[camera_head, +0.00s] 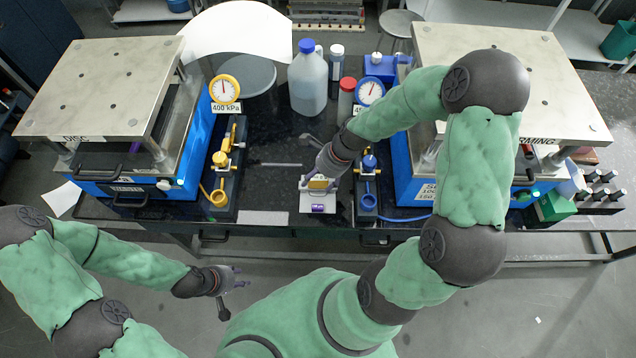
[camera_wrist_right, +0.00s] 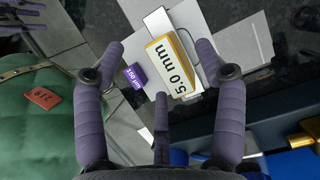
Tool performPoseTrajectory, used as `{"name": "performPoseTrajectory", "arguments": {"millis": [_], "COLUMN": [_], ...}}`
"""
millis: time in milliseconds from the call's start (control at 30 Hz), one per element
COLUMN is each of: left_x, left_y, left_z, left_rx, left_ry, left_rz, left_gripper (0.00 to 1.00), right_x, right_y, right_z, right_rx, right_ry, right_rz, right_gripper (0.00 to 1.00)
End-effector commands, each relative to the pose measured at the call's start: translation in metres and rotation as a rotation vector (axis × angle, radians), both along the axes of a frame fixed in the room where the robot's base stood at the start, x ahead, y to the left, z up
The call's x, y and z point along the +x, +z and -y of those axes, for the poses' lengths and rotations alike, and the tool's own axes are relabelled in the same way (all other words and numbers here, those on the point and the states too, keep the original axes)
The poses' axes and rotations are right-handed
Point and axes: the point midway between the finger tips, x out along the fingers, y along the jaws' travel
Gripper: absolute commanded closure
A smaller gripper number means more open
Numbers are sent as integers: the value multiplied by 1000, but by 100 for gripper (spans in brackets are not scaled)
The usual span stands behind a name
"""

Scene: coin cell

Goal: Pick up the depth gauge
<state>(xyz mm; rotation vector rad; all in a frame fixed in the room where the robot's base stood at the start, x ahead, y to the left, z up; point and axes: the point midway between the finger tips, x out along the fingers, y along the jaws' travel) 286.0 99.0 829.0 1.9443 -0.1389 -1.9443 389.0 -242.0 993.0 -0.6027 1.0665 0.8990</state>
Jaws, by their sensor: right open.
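A yellow-edged block with a white face marked "5.0 mm" (camera_wrist_right: 174,68), which looks like the depth gauge, lies on a pale plate (camera_wrist_right: 187,20). It also shows in the head view (camera_head: 318,184) near the table's front edge. My right gripper (camera_wrist_right: 160,62) is open above it, with the block beyond and between its spread fingers. I see no finger closed on it. In the head view the right gripper (camera_head: 322,172) partly covers the plate. My left gripper (camera_head: 236,282) is empty, fingers spread, in front of the table and away from the block.
A small purple "LOT" block (camera_wrist_right: 135,75) lies beside the gauge. Two blue presses (camera_head: 190,150) (camera_head: 405,170) with dials flank the spot. A jug with a blue cap (camera_head: 308,85) and a red-capped bottle (camera_head: 346,98) stand behind. A thin metal strip (camera_head: 272,164) lies left.

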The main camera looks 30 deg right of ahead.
Motion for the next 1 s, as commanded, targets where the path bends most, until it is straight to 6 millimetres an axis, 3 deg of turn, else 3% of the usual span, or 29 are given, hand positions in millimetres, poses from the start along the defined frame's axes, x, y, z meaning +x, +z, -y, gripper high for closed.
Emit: {"name": "performPoseTrajectory", "arguments": {"millis": [233,533,567,800,1000], "left_x": [0,0,0,0,0], "left_y": [-13,-14,-14,-14,-14], "left_z": [0,0,0,0,0], "left_rx": [0,0,0,0,0], "left_ry": [0,0,0,0,0], "left_rz": [0,0,0,0,0], "left_gripper": [60,60,60,60,60], "right_x": [5,7,7,7,7], "right_y": [-37,-43,-43,-43,-43], "right_z": [-7,-9,-9,-9,-9], "right_rx": [2,0,0,0,0], "right_ry": [2,0,0,0,0], "right_rz": [-4,-1,-1,-1,-1], "right_gripper": [29,29,32,98,100]}}
